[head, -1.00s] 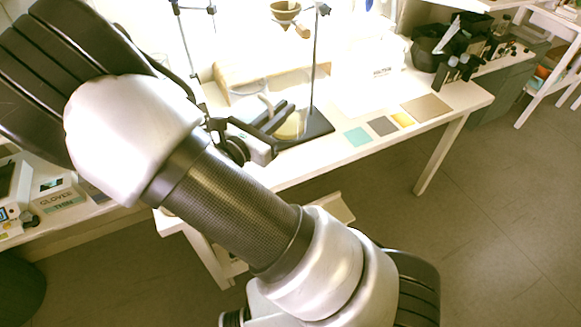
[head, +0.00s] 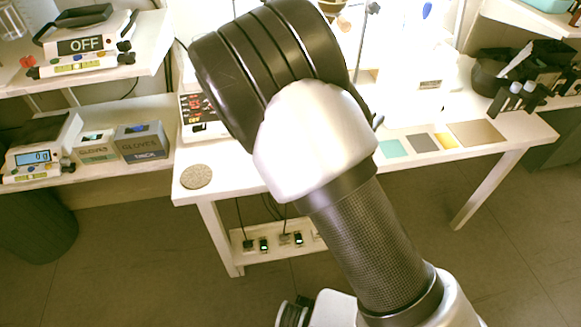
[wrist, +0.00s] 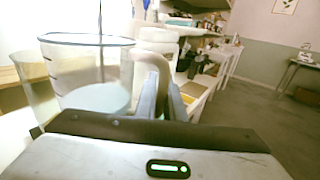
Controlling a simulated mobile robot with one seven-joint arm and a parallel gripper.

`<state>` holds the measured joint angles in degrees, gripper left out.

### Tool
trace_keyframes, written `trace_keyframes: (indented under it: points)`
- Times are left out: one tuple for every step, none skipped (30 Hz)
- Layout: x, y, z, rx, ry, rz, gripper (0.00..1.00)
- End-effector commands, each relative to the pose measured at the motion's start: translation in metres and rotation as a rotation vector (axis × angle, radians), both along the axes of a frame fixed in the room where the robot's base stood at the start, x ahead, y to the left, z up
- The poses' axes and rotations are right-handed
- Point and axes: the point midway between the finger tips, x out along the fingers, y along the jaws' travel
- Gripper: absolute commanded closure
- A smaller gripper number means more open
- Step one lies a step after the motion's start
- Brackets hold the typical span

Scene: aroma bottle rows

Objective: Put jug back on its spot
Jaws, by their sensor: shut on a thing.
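The jug (wrist: 88,72) is a clear vessel with measuring marks and a dark rim. It is at the left of the wrist view, upright or nearly so, with pale contents low in it. My gripper (wrist: 166,92) is shut on the jug's pale handle (wrist: 152,62), just right of the jug's body. In the head view my arm hides the middle of the table, and neither the jug nor my gripper can be made out. A round, grey patterned disc (head: 196,176) lies bare on the white table's left front corner.
The white table (head: 225,172) has coloured square mats (head: 423,143) along its front right. Dark bins and bottles (head: 515,85) stand at the far right. Left are a scale (head: 40,158), glove boxes (head: 140,141) and a shelf with another scale (head: 85,45). Floor (head: 120,260) is clear in front.

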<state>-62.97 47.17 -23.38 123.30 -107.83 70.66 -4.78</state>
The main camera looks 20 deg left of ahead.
Motion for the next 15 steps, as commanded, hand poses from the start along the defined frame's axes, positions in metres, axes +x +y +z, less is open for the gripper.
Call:
trace_keyframes:
  points:
    - [0.002,0.028,-0.014,0.002,-0.002,0.075,1.00]
    - [0.003,0.043,-0.018,0.002,-0.002,0.117,1.00]
    - [0.003,0.062,-0.023,0.003,-0.001,0.168,1.00]
    - [0.002,0.075,-0.026,0.004,-0.001,0.203,1.00]
    - [0.001,0.086,-0.029,0.004,-0.001,0.234,1.00]
    - [0.000,0.099,-0.031,0.005,-0.001,0.270,1.00]
    - [0.000,0.108,-0.033,0.005,0.000,0.294,1.00]
    - [-0.001,0.115,-0.035,0.006,0.000,0.313,1.00]
    - [-0.002,0.123,-0.037,0.006,0.001,0.335,1.00]
    - [-0.003,0.128,-0.038,0.007,0.000,0.348,1.00]
    - [-0.004,0.131,-0.041,0.006,0.002,0.358,1.00]
    - [-0.005,0.135,-0.046,0.005,0.003,0.368,1.00]
    - [-0.005,0.136,-0.050,0.004,0.003,0.372,1.00]
    - [-0.005,0.137,-0.056,0.004,0.003,0.374,1.00]
    - [-0.005,0.137,-0.065,0.003,0.004,0.375,1.00]
